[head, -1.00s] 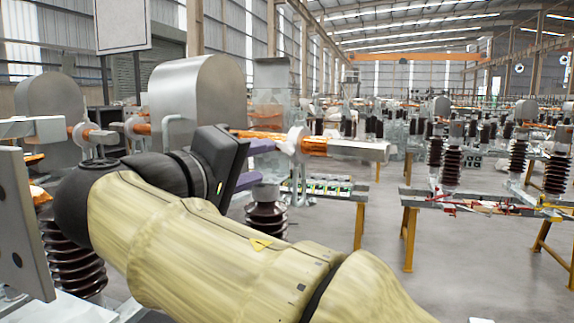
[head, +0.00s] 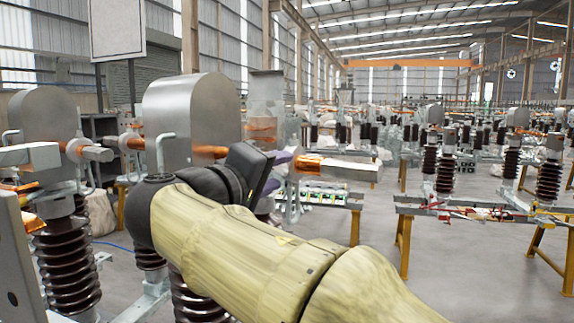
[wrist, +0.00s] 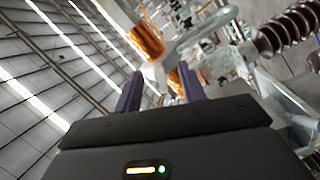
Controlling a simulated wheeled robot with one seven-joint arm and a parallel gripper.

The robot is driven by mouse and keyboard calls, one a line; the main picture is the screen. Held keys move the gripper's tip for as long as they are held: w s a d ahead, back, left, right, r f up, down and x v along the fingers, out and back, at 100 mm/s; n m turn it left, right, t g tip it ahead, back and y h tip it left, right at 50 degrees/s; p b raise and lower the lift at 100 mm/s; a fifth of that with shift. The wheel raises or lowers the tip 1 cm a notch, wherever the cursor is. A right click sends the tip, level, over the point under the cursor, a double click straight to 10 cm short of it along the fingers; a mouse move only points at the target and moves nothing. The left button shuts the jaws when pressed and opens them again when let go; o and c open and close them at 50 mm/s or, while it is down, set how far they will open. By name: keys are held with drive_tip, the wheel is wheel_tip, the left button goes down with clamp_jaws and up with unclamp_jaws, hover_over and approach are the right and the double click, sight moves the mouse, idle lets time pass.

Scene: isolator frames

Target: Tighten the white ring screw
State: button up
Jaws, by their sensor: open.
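The white ring screw (head: 294,170) sits at the near end of the copper-wrapped section of a horizontal bar. It is small and partly hidden behind my gripper in the head view. In the wrist view a pale white part (wrist: 157,72), which looks like the ring, shows between and just beyond the fingertips. My gripper (head: 279,160) has purple fingers, and it is right beside the ring on its left in the head view. In the wrist view my gripper (wrist: 160,80) is open with a gap between its fingers. Contact with the ring cannot be told.
A grey domed housing (head: 190,115) stands behind my arm. Brown ribbed insulators (head: 68,265) stand at the left, near a pale plate at the edge. A bench with yellow legs (head: 403,247) is at the right. The floor between is clear.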

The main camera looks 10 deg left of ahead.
drive_tip(key=shift+w+d, duration=0.1)
drive_tip(key=shift+w, duration=0.15)
drive_tip(key=shift+c, duration=0.2)
clamp_jaws()
drive_tip(key=shift+f, duration=0.1)
